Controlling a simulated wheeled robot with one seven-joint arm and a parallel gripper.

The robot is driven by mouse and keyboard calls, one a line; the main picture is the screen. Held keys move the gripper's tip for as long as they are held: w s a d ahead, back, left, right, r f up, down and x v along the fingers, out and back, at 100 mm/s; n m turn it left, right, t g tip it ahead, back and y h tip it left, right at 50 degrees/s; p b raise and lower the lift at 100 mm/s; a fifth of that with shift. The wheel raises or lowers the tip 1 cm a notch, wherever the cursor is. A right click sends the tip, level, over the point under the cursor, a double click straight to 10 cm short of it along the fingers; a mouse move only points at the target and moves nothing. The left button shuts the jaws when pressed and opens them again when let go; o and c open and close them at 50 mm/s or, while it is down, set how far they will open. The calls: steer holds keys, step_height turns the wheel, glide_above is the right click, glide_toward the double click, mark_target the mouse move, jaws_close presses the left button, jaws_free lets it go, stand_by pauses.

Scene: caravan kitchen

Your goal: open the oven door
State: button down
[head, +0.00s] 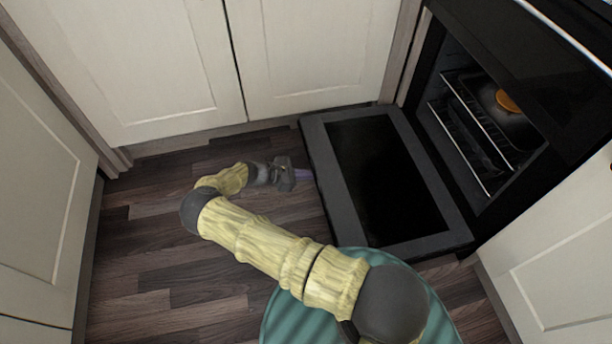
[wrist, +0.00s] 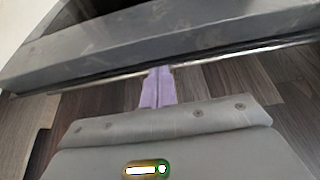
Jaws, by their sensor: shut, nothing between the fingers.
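The oven door (head: 322,170) is folded down wide open, lying nearly flat low over the floor, with a grey frame around a dark glass pane. The oven (head: 470,110) stands open behind it at the right. My gripper (head: 306,174) is low over the floor at the door's outer left edge. In the wrist view my gripper's purple fingers (wrist: 158,82) are shut together, with nothing between them. Their tips are close to a thin metal bar, likely the handle (wrist: 215,61), along the door's edge (wrist: 200,35). I cannot tell whether they touch it.
Inside the oven are wire racks (head: 470,120) and a dark pot with an orange knob (head: 507,101). Cream cabinets (head: 130,60) close off the back and left, and another cabinet (head: 560,235) stands at the right. The wooden floor (head: 160,260) at the left is clear.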

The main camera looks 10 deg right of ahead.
steer(key=shift+d+r, duration=0.1)
steer(key=shift+r, duration=0.35)
steer(key=shift+r, duration=0.1)
